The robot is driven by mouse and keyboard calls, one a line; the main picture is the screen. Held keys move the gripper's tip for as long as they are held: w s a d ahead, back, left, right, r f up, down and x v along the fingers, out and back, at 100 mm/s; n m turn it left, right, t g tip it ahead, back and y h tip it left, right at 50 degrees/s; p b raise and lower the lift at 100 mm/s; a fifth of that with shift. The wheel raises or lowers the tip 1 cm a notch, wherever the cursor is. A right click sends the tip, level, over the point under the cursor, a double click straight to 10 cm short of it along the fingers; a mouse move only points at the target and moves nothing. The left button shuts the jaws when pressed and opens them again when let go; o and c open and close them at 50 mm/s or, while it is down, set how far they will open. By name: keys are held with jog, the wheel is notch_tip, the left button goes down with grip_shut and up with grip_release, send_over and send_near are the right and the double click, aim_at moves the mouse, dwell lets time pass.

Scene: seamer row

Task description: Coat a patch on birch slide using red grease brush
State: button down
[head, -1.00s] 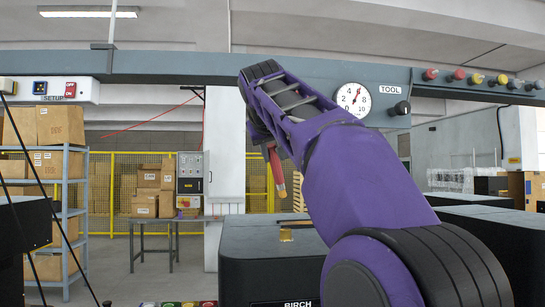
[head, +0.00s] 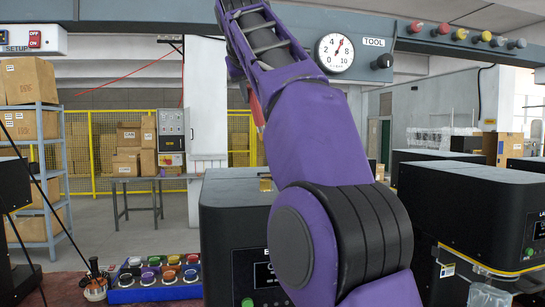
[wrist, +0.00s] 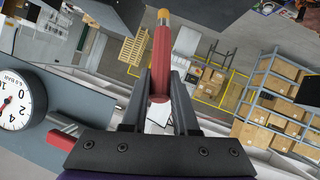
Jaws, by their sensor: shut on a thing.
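My gripper (wrist: 160,76) is shut on the red grease brush (wrist: 161,57), which shows in the wrist view as a red handle with a yellowish tip, pointing away from the fingers. In the head view only part of the brush (head: 257,108) shows beside my purple arm, in the air above a black machine (head: 228,225). This machine's front label is mostly hidden by my arm; it read BIRCH a second ago. A small brass-coloured piece (head: 265,184) shows on its top; I cannot tell whether it is the slide. The brush appears clear of the machine.
A second black machine (head: 480,205) stands at the right. A blue tray (head: 160,289) of several coloured pots and a small pot with a stick (head: 95,287) are at lower left. An overhead grey beam carries a dial (head: 335,52) and coloured knobs, close to my arm.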

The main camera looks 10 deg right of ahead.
aim_at(257, 114)
jog(key=shift+f, duration=0.15)
dwell(0.4)
jog(key=shift+w+d+f+b, duration=0.1)
jog(key=shift+d+f+b, duration=0.05)
jog(key=shift+f+b, duration=0.7)
jog(key=shift+d, duration=0.1)
